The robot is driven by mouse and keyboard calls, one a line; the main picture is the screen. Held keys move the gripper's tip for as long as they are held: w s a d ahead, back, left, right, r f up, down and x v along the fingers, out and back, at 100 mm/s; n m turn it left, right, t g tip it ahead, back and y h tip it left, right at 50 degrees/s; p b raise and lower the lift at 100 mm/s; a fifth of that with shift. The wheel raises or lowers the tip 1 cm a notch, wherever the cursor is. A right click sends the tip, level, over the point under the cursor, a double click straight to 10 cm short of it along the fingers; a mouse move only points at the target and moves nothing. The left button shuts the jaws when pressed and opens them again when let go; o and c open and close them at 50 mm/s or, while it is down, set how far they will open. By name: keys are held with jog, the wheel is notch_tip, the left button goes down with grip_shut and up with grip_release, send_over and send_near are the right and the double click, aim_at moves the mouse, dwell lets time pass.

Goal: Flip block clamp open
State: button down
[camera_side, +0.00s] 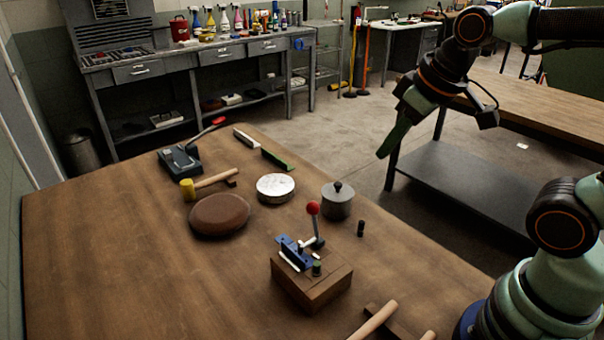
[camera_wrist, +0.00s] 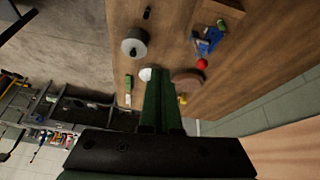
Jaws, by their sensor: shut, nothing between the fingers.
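The block clamp is a blue toggle clamp (camera_side: 294,250) on a wooden block (camera_side: 311,285) on the table. Its lever stands upright and ends in a red ball knob (camera_side: 313,208). In the wrist view the blue clamp (camera_wrist: 208,42) and red knob (camera_wrist: 202,64) show at the upper right, on the block (camera_wrist: 222,16). My gripper (camera_side: 384,152) hangs in the air at the upper right of the side view, well away from the clamp and touching nothing. Its green fingers (camera_wrist: 160,75) are together and empty in the wrist view.
A yellow-headed mallet (camera_side: 188,189) lies farther back. Wooden handles (camera_side: 376,318) lie at the front. The table's left side is clear.

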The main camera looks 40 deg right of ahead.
jog(key=w+a+f+n+g, duration=0.1)
jog(key=w+a+n+g, duration=0.1)
jog(key=a+n, duration=0.5)
jog(key=w+a+f+n+g, duration=0.1)
jog(key=w+a+n+g, duration=0.1)
jog(key=w+a+n, duration=0.3)
jog(key=a+n, duration=0.2)
jog(key=a, duration=0.2)
jog(key=shift+w+a+n, duration=0.15)
jog(key=shift+a+n, duration=0.1)
jog(key=shift+n, duration=0.05)
jog(key=shift+d+f, duration=0.65)
jog(key=shift+f, duration=0.85)
jog(key=shift+d+f, duration=0.6)
jog(key=shift+f, duration=0.85)
jog(key=shift+d+f, duration=0.65)
jog(key=shift+f, duration=0.85)
